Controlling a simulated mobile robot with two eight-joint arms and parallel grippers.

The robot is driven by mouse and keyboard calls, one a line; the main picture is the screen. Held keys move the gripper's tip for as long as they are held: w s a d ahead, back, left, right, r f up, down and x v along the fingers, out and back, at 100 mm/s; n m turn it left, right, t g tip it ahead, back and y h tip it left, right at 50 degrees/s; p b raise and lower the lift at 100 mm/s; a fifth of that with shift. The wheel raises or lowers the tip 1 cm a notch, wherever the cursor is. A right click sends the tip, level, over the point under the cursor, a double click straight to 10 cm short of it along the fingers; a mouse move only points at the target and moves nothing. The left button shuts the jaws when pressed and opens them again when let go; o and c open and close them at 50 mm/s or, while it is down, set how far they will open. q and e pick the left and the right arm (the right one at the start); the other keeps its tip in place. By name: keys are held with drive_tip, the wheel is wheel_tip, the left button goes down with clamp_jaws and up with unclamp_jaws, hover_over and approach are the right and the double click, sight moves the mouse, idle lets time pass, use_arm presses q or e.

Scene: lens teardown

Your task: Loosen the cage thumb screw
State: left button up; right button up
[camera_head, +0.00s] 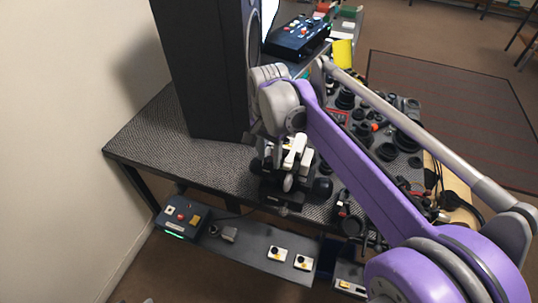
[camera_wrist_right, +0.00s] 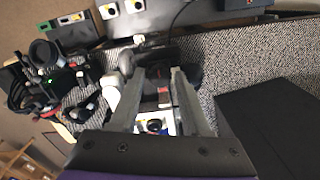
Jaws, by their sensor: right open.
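A black and white device (camera_head: 290,165) stands near the front of the dark textured table, with a black base and dark round knobs. I cannot make out which part of it is the cage thumb screw. My right gripper (camera_head: 268,150) is just above and behind this device, and my wrist hides part of it. In the right wrist view, my right gripper (camera_wrist_right: 164,78) is open, its grey fingers on either side of a dark part with a red mark. Whether they touch it I cannot tell. My left gripper is not in view.
A tall black cabinet (camera_head: 215,70) stands just left of my right gripper. Several dark lens parts (camera_head: 388,150) crowd the table to the right, partly behind my arm. A lower shelf (camera_head: 245,250) in front carries a control box (camera_head: 183,217). The table's left part is clear.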

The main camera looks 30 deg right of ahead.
clamp_jaws()
drive_tip(key=shift+n, duration=0.4)
drive_tip(key=n, duration=0.3)
drive_tip(key=shift+r+n+p, duration=0.1)
drive_tip(key=shift+n+p, duration=0.2)
drive_tip(key=shift+p, duration=0.1)
drive_tip(key=n, duration=0.4)
drive_tip(key=shift+p, duration=0.3)
drive_tip(key=n, duration=0.5)
drive_tip(key=shift+n+p, duration=0.4)
drive_tip(key=shift+n, duration=1.9)
